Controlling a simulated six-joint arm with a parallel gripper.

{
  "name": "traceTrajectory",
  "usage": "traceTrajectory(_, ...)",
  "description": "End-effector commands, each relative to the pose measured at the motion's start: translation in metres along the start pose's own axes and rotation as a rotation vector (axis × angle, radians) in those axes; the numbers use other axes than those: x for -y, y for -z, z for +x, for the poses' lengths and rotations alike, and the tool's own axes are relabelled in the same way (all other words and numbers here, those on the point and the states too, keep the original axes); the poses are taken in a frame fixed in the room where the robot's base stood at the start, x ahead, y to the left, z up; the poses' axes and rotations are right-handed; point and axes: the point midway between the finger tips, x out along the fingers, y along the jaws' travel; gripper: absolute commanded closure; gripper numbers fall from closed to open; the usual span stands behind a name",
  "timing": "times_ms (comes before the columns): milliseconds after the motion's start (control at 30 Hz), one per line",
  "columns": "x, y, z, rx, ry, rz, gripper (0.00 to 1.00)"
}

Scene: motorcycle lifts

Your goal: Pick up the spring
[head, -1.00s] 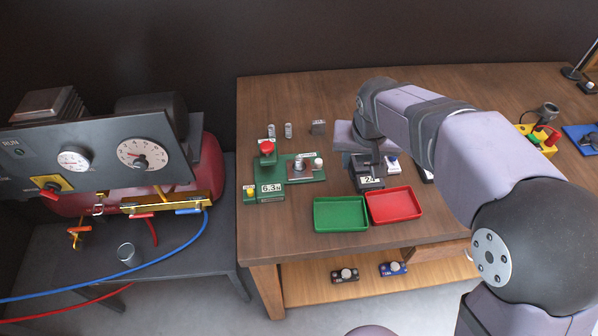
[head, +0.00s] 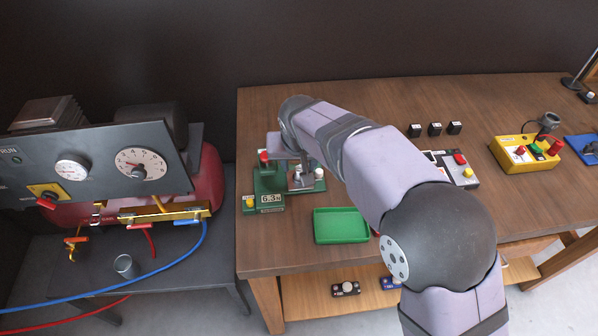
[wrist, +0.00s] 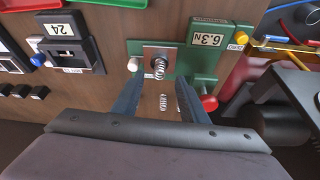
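A coiled metal spring (wrist: 158,68) stands on the metal plate of the green tester (wrist: 205,60), which reads 6.3 N. Another small spring (wrist: 163,102) shows on the wood table behind the tester in the wrist view. My gripper (wrist: 160,84) is open, with its two dark fingers on either side of these springs in the picture and nothing held. In the head view, my arm reaches over the tester (head: 268,186) and hides the table behind it. I cannot tell the exact height of the fingers above the springs.
A green tray (head: 341,226) sits at the table's front edge; a red tray (wrist: 30,4) is beside it. A black device marked 24 (wrist: 70,45) stands nearby.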

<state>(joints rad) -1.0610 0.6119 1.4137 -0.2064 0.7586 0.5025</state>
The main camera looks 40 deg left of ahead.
Motion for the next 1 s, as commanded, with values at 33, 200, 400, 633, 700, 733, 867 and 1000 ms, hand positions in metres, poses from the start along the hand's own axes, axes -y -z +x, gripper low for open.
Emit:
traceTrajectory(33, 0.000, 0.001, 0.002, 0.002, -0.001, 0.000, 0.60)
traceTrajectory(200, -0.001, 0.003, 0.017, 0.004, -0.002, -0.001, 0.60)
traceTrajectory(400, -0.001, 0.004, 0.040, 0.003, -0.001, -0.001, 0.60)
traceTrajectory(633, -0.001, 0.004, 0.050, 0.000, 0.000, 0.000, 0.60)
traceTrajectory(700, -0.001, 0.004, 0.050, 0.000, 0.000, 0.000, 0.60)
traceTrajectory(733, -0.001, 0.004, 0.050, 0.000, 0.000, 0.000, 0.60)
traceTrajectory(867, -0.001, 0.004, 0.050, 0.000, 0.000, 0.000, 0.72)
traceTrajectory(1000, -0.001, 0.004, 0.050, 0.000, 0.000, 0.000, 1.00)
